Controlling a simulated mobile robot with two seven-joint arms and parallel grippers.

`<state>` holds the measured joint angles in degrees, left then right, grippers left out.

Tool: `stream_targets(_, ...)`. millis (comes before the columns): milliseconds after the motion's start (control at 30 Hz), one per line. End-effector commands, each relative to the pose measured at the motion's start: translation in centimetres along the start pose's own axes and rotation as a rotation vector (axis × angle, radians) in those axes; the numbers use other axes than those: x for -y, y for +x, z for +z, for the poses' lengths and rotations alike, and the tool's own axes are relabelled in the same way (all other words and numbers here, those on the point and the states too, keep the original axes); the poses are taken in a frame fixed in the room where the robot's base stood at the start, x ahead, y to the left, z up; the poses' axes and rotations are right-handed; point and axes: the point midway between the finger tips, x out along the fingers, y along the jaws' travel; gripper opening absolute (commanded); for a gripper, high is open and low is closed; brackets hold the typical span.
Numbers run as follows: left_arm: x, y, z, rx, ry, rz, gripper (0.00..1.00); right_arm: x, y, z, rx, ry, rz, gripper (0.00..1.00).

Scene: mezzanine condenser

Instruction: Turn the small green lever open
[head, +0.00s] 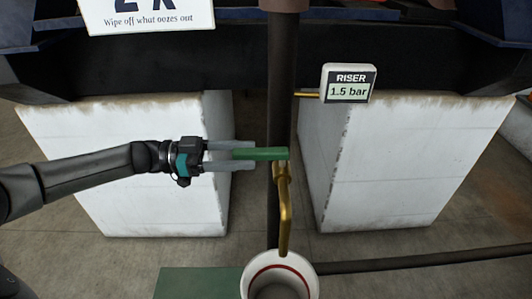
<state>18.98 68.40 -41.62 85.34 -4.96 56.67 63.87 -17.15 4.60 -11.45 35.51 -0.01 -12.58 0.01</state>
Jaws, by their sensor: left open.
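The small green lever (262,154) lies horizontal, pointing left from a brass valve (281,172) on a dark vertical pipe (283,70). A brass spout (286,222) bends down from the valve. My left gripper (243,155) comes in from the left, level with the lever. Its two grey fingers are apart, one above and one below the lever's left end. The lever's outer end is between the fingers; I cannot tell whether either finger touches it. My right gripper is not in view.
A white pail with a red ring (250,275) stands below the spout. A gauge reading 1.5 bar (348,83) sits right of the pipe. White blocks (140,130) stand on both sides. A sign (150,15) hangs upper left. A thin dark pipe (430,259) runs low right.

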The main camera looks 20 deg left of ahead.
Motion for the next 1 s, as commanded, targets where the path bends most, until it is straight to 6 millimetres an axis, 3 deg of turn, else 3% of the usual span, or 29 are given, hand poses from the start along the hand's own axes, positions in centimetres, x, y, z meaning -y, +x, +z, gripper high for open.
stream_targets(100, 0.0, 2.3, -0.1, -0.003, 0.001, 0.003, 0.60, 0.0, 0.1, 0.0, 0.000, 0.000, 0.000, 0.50)
stream_targets(300, -0.1, 4.6, 0.0, -0.001, 0.001, 0.002, 0.60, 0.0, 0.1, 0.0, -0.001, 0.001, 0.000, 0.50)
stream_targets(700, 0.0, 5.2, 0.0, 0.001, 0.000, 0.001, 0.59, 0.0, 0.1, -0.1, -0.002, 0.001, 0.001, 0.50)
stream_targets(1000, 0.0, 5.1, 0.0, 0.001, 0.000, 0.001, 0.25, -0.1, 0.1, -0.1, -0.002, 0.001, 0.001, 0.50)
